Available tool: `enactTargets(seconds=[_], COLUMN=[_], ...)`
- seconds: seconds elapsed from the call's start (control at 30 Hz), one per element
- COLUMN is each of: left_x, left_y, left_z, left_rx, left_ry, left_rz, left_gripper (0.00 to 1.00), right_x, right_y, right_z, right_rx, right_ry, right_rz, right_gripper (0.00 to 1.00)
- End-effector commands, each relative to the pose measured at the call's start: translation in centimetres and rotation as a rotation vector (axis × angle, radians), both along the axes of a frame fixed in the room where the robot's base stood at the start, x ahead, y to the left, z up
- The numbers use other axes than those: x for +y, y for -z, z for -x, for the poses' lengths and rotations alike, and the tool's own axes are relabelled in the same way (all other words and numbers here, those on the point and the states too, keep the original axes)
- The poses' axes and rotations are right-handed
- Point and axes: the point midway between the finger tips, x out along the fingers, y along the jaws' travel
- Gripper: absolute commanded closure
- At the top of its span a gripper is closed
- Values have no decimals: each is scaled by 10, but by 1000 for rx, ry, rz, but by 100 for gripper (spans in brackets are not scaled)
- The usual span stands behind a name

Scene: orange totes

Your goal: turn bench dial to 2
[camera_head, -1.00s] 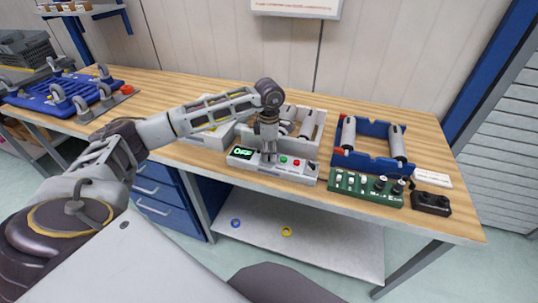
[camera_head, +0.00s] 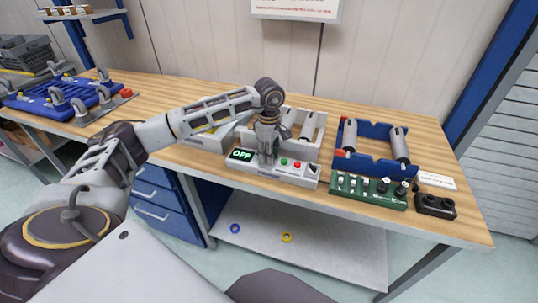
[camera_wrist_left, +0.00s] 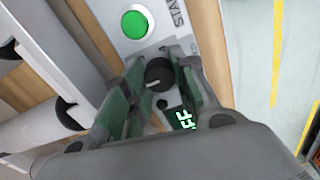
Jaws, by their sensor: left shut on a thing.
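The bench dial (camera_wrist_left: 158,76) is a round black knob with a pale pointer mark, on a light grey control panel (camera_head: 303,178). My left gripper (camera_head: 267,158) comes down onto the panel from above. In the left wrist view my left gripper (camera_wrist_left: 157,80) has a finger on each side of the dial and is shut on it. A display (camera_head: 241,155) beside the dial reads OFF in green; part of it shows in the wrist view (camera_wrist_left: 184,120). A green button (camera_head: 284,162) and a red button (camera_head: 297,164) sit right of the dial. My right gripper is not in view.
A grey tray with rollers (camera_head: 316,122) stands behind the panel. A blue cradle (camera_head: 375,164), a green switch box (camera_head: 358,191) and a black box (camera_head: 435,206) stand to the right. A blue rack (camera_head: 62,100) is far left. Bare wood lies along the back.

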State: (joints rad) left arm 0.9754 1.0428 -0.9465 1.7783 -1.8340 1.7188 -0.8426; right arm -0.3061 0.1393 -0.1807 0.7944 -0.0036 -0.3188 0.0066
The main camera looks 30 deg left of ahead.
Motion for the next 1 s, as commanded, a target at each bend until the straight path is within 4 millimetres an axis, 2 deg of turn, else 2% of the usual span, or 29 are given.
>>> enactTargets(seconds=[0.27,0.3,0.37,0.77,1.0], left_x=[1,1,1,0,0], left_y=[-2,-2,-2,-2,-17], left_z=[-1,-1,-1,0,-1], left_rx=[-5,-5,-5,-2,-3], left_ry=[-2,-2,-2,-1,-1], left_rz=[0,0,0,0,0], left_gripper=[96,70,62,62,62], right_x=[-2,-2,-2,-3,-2], right_y=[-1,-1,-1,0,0], right_z=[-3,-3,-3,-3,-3], right_rx=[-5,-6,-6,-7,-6], right_ry=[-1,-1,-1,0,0], right_rz=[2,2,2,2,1], right_gripper=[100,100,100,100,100])
